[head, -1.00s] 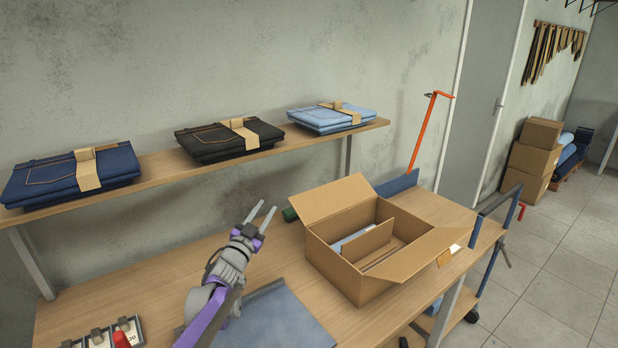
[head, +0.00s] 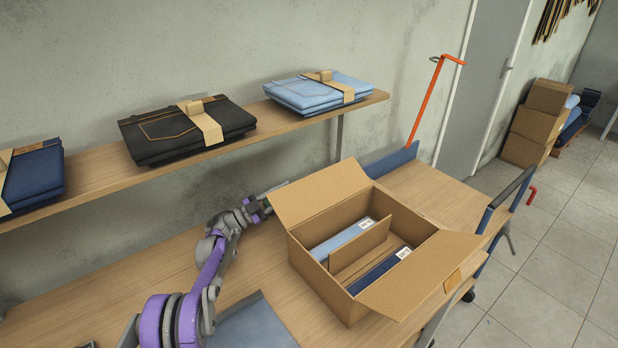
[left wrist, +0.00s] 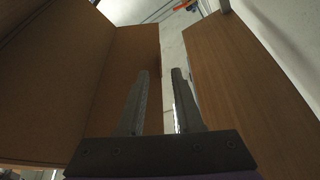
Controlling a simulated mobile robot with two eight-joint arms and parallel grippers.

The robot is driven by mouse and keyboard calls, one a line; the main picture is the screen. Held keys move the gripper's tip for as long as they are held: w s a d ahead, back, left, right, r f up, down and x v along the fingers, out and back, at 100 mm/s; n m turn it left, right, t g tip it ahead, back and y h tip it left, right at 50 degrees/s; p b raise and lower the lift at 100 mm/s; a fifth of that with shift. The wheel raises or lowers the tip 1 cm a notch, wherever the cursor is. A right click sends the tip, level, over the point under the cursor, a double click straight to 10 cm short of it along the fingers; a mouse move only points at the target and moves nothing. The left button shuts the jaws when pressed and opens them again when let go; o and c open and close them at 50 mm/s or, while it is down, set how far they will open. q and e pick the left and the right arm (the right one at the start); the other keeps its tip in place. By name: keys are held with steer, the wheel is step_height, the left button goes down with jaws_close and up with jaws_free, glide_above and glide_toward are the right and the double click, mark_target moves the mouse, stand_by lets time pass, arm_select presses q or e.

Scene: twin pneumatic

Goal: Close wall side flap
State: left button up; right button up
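An open cardboard box (head: 318,262) stands on the wooden table. Its wall side flap (head: 322,190) is raised and leans outward toward the wall. The opposite flap (head: 425,275) is folded outward on the aisle side. My left gripper (head: 276,188) is beside the outer, wall-facing side of the raised flap, and its tips are partly hidden there. The left wrist view shows my gripper's two fingers (left wrist: 160,85) apart with nothing between them. Brown cardboard (left wrist: 125,70) fills the left of that view; whether the fingers touch the flap cannot be told. My right gripper is not in view.
Blue folded garments (head: 343,240) and a cardboard divider (head: 360,250) are inside the box. A wooden shelf (head: 90,190) with folded jeans runs along the wall above the table. An orange hooked bar (head: 432,105) stands behind the box. Table left of the arm is largely clear.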

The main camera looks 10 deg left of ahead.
mark_target(303, 180)
arm_select(q)
steer(key=p+x, duration=0.1)
steer(key=x, duration=0.5)
steer(key=shift+w+d+r, duration=0.1)
steer(key=shift+d+r, duration=0.2)
steer(key=shift+c, duration=0.2)
jaws_close()
stand_by(0.9)
